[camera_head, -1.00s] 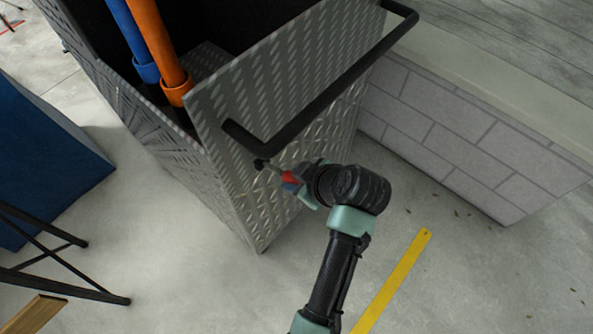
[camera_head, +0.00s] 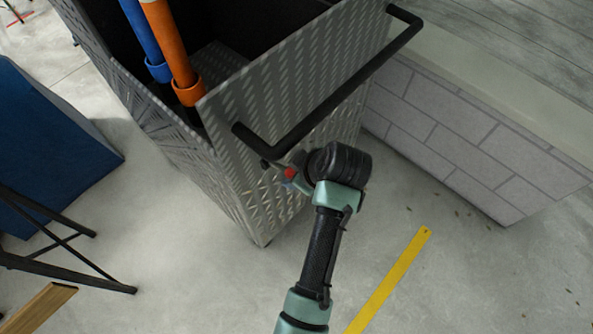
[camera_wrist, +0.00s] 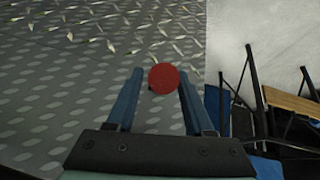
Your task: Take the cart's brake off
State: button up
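The cart (camera_head: 185,160) is a tall grey diamond-plate box with a black push handle (camera_head: 345,92) on its near panel. The brake lever's red round knob (camera_wrist: 163,78) sits between my gripper's two blue fingers in the wrist view, nearer the right finger. In the head view the red knob (camera_head: 290,173) shows just below the handle's left end. My gripper (camera_wrist: 160,75) is open, with a gap left of the knob; whether the right finger touches it I cannot tell. My wrist hides part of the lever in the head view.
Blue and orange tubes (camera_head: 170,50) stand in the cart. A white brick-patterned block (camera_head: 440,140) stands right of it. A blue block (camera_head: 45,140) and black stand legs (camera_head: 70,265) are at left. A yellow strip (camera_head: 390,280) lies on open concrete floor.

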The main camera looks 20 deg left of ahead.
jog(key=shift+o, duration=0.5)
jog(key=v, duration=1.3)
jog(key=w+d+r+m+t+h+p, duration=0.1)
jog(key=w+r+m+t, duration=0.3)
jog(key=r, duration=0.6)
jog(key=w+d+r+m+t, duration=0.2)
jog(key=w+r+t, duration=0.25)
jog(key=r, duration=0.55)
jog(key=w+d+r+m+t+h+p, duration=0.1)
jog(key=w+r+m+t, duration=0.3)
jog(key=r, duration=0.6)
jog(key=s+d+r+m+t+h, duration=0.1)
jog(key=s+r+t, duration=0.5)
jog(key=r, duration=0.6)
jog(key=s+d+r+m+t+h, duration=0.2)
jog(key=s+r+m+t, duration=0.2)
jog(key=s+r, duration=0.4)
notch_tip(320, 180, up, 4)
jog(key=shift+d+r+m+t, duration=0.1)
jog(key=shift+d+m+t, duration=0.2)
jog(key=shift+t, duration=0.55)
